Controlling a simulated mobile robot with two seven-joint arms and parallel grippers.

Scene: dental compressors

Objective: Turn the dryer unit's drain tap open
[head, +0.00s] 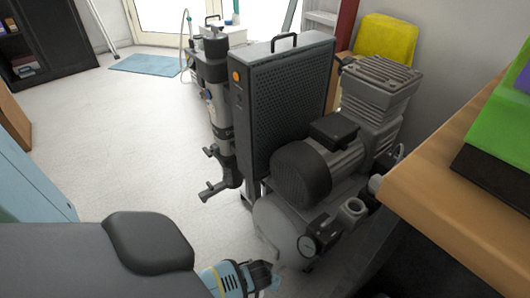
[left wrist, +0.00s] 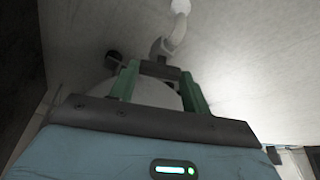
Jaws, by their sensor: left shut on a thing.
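The dryer unit is a tall dark perforated cabinet (head: 285,95) with a grey cylinder column (head: 216,95) on its left side, beside the compressor. Dark fittings (head: 222,175) stick out low on the column. My left gripper (head: 274,279) is low at the bottom of the head view, by the pale tank (head: 275,222). In the left wrist view its two green fingers (left wrist: 160,85) stand apart, with a dark grey tap handle (left wrist: 158,69) between them. A pale curved pipe (left wrist: 177,35) rises behind the handle. The fingertips are hidden in the head view. My right gripper is not in view.
The motor (head: 318,160) and pump head (head: 377,95) sit above the tank. A pressure gauge (head: 307,245) is close to my left gripper. A wooden worktop (head: 440,190) bounds the right. The pale floor (head: 130,150) is clear on the left.

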